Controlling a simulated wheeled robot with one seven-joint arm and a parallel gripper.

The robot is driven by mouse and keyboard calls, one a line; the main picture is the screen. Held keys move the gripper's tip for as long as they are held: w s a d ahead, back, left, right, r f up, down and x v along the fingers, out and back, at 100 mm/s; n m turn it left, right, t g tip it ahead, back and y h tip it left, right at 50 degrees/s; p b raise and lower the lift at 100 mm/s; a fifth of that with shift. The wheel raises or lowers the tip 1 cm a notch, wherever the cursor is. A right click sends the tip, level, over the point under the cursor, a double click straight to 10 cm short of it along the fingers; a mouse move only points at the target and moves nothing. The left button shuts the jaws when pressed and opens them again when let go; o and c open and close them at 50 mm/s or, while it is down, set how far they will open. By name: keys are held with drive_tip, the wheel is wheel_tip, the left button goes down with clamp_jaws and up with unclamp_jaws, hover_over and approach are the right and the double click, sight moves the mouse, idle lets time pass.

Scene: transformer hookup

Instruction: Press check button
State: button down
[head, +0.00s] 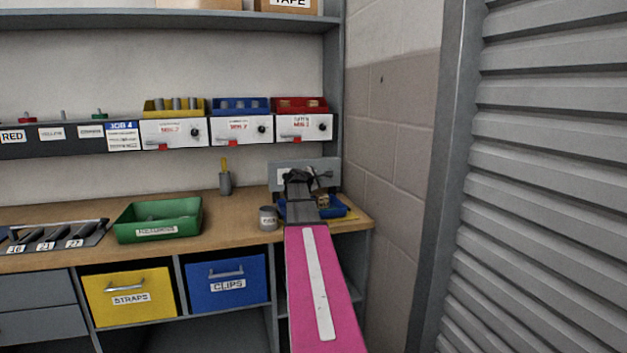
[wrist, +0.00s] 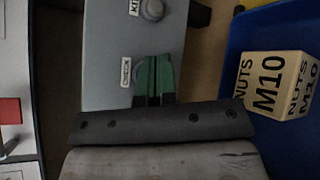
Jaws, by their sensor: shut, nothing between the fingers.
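The grey control panel (wrist: 110,45) fills the upper middle of the wrist view. A label reading CHECK (wrist: 126,72) is on its face, just left of my fingertips. My gripper (wrist: 154,78) is shut and empty, its green-ended fingers together over the panel beside this label. The check button itself cannot be made out; the fingers cover the spot beside the label. Whether they touch the panel cannot be told. In the head view the grey panel (head: 332,166) stands at the bench's right end, partly hidden by my dark gripper (head: 299,174).
A round knob (wrist: 152,9) sits higher on the panel. A blue bin (wrist: 235,65) with an M10 nuts box (wrist: 270,85) is close on the right. In the head view, a grey can (head: 268,218) and green tray (head: 158,220) stand left of my arm.

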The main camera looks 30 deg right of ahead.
drive_tip(key=shift+w, duration=0.15)
idle(0.6)
drive_tip(key=shift+w+d, duration=0.1)
drive_tip(key=shift+w, duration=0.2)
drive_tip(key=shift+w+d, duration=0.1)
drive_tip(key=shift+w, duration=0.3)
idle(0.7)
drive_tip(key=shift+s, duration=0.15)
drive_tip(key=shift+s+a, duration=0.2)
drive_tip(key=shift+s, duration=0.5)
drive_tip(key=shift+s+a, duration=0.2)
drive_tip(key=shift+s, duration=0.6)
drive_tip(key=shift+s+a, duration=0.2)
drive_tip(key=shift+s, duration=0.65)
drive_tip(key=shift+s+a, duration=0.2)
drive_tip(key=shift+s, duration=0.6)
